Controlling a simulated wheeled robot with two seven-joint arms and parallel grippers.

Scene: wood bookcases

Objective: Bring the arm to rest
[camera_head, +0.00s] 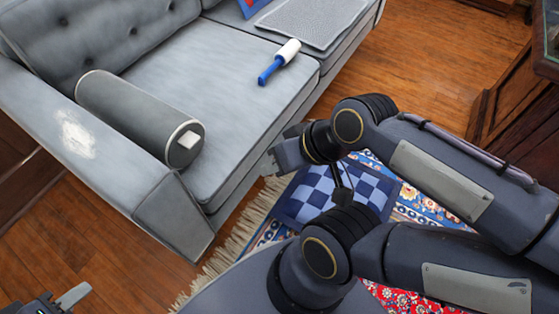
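My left gripper (70,298) shows only in part at the bottom left corner, over the wood floor. One pale finger sticks out to the right; the rest is cut off by the frame, so its opening cannot be told. My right arm (440,180) is dark grey and comes in from the right, bent back over itself. Its gripper (273,162) points left near the front edge of the sofa seat. Its fingers are small and partly hidden by the wrist, and I see nothing held in it.
A grey sofa (225,65) bears a bolster (130,112), a lint roller (280,60) and a grey textured pad (315,18). A blue checkered cushion (312,190) lies on a patterned rug (420,207). Dark wood furniture (515,105) stands at right. Wood floor (430,60) is clear at upper right.

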